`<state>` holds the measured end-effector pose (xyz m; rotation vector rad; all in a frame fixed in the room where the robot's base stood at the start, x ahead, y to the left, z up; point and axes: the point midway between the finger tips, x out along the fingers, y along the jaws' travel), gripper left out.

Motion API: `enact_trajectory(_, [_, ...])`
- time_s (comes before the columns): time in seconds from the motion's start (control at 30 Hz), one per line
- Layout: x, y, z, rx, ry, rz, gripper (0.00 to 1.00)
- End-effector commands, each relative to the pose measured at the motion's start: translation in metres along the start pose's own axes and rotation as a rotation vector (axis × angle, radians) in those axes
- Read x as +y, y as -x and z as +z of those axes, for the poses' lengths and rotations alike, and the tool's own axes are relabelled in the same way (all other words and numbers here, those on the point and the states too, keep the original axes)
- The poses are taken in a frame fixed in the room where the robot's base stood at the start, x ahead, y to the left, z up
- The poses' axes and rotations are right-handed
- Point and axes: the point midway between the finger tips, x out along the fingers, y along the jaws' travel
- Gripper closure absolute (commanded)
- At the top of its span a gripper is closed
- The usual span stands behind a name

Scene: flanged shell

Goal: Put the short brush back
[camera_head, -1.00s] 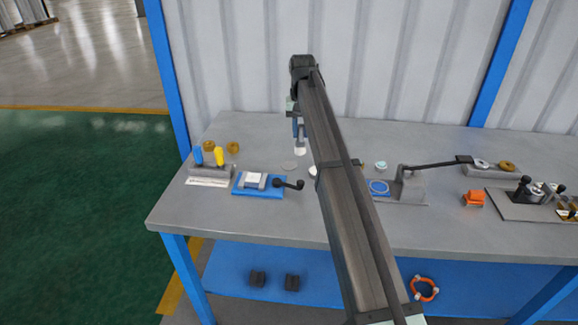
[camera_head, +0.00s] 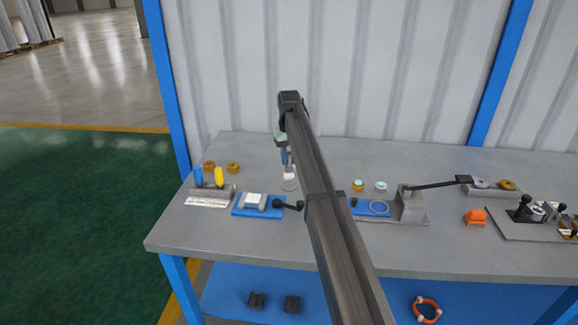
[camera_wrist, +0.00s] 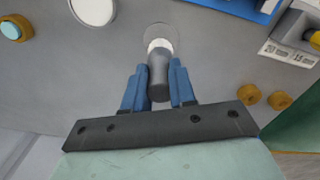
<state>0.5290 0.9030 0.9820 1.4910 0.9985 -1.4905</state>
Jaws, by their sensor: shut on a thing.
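The short brush (camera_wrist: 158,75) has a dark grey handle and a pale bristle end. My gripper (camera_wrist: 159,88) is shut on its handle, between two blue fingers. In the head view my gripper (camera_head: 286,158) points down with the brush's white end (camera_head: 289,174) lowest. That end is just over a thin round outline (camera_head: 290,186) on the table, which also shows behind the bristles in the wrist view (camera_wrist: 173,36). I cannot tell whether the bristles touch the table. The brush looks about upright.
A grey rack (camera_head: 212,193) with blue and yellow handles stands to the left. A blue fixture with a black crank (camera_head: 259,205) lies in front. Two brass rings (camera_head: 233,167) lie behind the rack.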

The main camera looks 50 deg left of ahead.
Motion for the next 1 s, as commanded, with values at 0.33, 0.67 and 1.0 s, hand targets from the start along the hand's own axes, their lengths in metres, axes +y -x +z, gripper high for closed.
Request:
enact_trajectory(0.33, [0.000,-0.034,0.000,0.000,-0.001,0.000,1.00])
enact_trajectory(0.67, [0.000,-0.036,0.000,0.000,-0.001,0.000,1.00])
enact_trajectory(1.0, [0.000,-0.036,0.000,0.000,-0.001,0.000,0.49])
